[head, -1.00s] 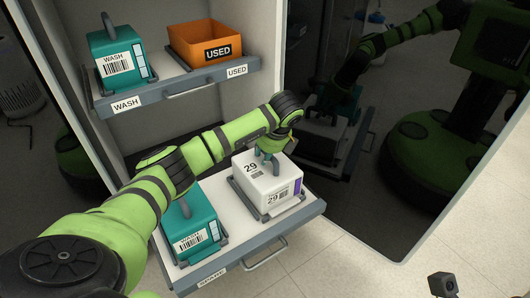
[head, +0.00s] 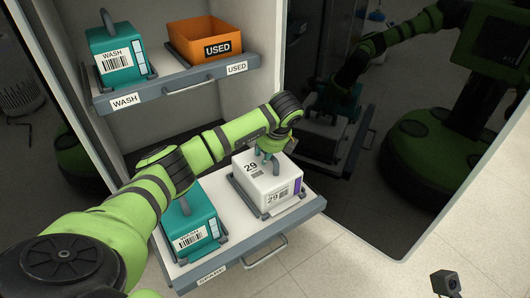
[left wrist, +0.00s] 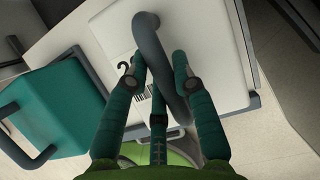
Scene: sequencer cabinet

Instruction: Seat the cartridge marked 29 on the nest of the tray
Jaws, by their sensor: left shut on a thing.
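The white cartridge marked 29 (head: 270,189) stands upright at the nest (head: 238,195) on the right side of the lower pulled-out tray (head: 285,224). The nest's dark edging shows along its sides. I cannot tell whether its base is fully down. My left gripper (head: 268,153) is above it, shut on its grey handle. In the left wrist view the handle (left wrist: 150,45) runs between my fingers (left wrist: 157,72), over the white top (left wrist: 205,45). My right gripper is not in view.
A teal cartridge (head: 190,228) stands left of it on the same tray. The upper shelf holds a teal WASH cartridge (head: 117,60) and an orange USED bin (head: 203,42). A dark reflective door (head: 400,190) stands at the right.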

